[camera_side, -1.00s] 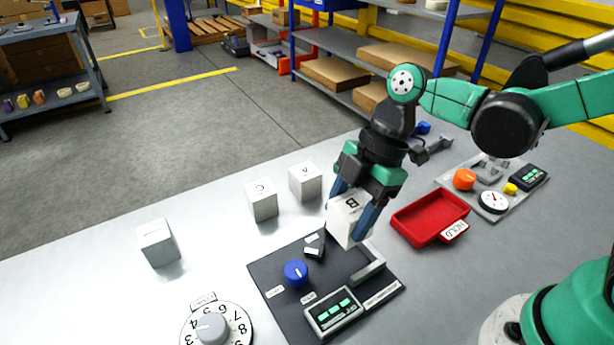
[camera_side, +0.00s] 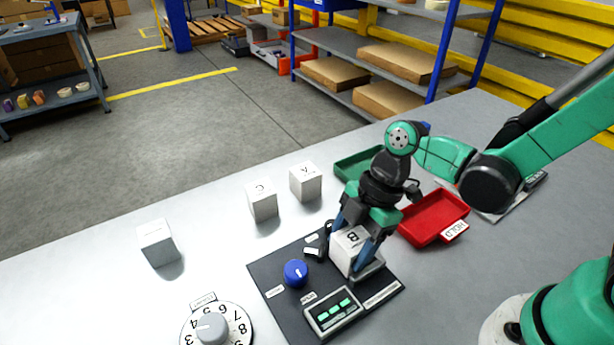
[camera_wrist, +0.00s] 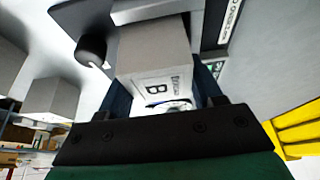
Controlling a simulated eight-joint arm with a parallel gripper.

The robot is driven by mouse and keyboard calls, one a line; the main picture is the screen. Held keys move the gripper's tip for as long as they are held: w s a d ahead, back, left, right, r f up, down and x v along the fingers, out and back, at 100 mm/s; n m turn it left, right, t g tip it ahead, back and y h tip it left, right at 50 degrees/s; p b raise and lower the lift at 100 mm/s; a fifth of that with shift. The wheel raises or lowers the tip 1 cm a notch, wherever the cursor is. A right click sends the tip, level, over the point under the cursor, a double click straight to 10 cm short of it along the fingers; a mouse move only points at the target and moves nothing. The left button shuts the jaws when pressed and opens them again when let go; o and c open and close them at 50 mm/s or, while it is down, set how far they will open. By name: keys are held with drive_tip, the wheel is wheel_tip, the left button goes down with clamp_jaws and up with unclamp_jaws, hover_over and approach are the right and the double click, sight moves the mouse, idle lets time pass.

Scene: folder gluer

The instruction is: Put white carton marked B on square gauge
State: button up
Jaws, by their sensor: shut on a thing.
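The white carton marked B (camera_side: 347,246) is between the two blue fingers of my gripper (camera_side: 349,260) in the side view. My gripper is shut on it. The carton is upright, low over the dark panel, at the grey angled bracket that looks like the square gauge (camera_side: 373,272). The fingers and carton hide much of the bracket, and I cannot tell whether the carton's base touches it. In the wrist view the carton (camera_wrist: 155,50) shows its B face towards me, between the fingers (camera_wrist: 160,95), with a grey bar (camera_wrist: 150,10) just beyond it.
White cartons C (camera_side: 262,202) and A (camera_side: 305,183) and another white carton (camera_side: 158,243) stand to the left. The panel carries a blue knob (camera_side: 295,273) and a display (camera_side: 333,313). A red HOLD tray (camera_side: 436,219) and a green tray (camera_side: 352,167) lie behind. A numbered dial (camera_side: 212,328) is in front.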

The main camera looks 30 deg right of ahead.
drive_tip(key=o, duration=1.3)
drive_tip(key=shift+r, duration=5)
drive_tip(key=d+m+t+h, duration=0.4)
drive_tip(key=d+m+t, duration=0.3)
drive_tip(key=m, duration=1.1)
drive_tip(key=w+d, duration=0.1)
drive_tip(key=d, duration=0.3)
drive_tip(key=shift+d+r, duration=0.15)
drive_tip(key=shift+r, duration=0.1)
